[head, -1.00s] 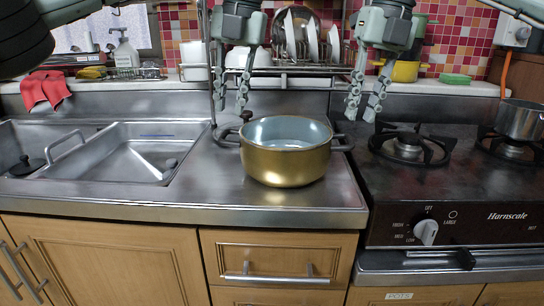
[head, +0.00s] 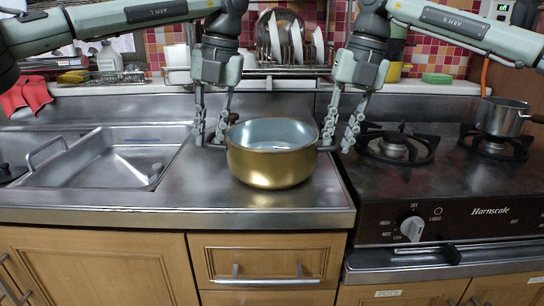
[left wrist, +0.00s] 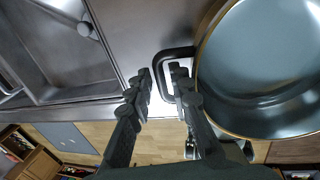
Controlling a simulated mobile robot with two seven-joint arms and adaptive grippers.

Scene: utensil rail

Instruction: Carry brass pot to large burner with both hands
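The brass pot (head: 272,165) stands upright on the steel counter, left of the stove, and looks empty inside. My left gripper (head: 209,138) is down at its left side, with fingers apart. In the left wrist view the pot's left handle (left wrist: 160,58) is a dark loop, its outer bar between the open fingers (left wrist: 161,75). My right gripper (head: 340,135) is down at the pot's right side, fingers apart, around or beside the mostly hidden right handle. A free burner (head: 396,148) with a black grate lies right of the pot.
A saucepan (head: 501,117) occupies the right burner. A sink (head: 95,158) lies to the left. A dish rack (head: 285,72) with plates stands behind the pot. The stove knob (head: 412,228) is on the front panel. Counter in front of the pot is clear.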

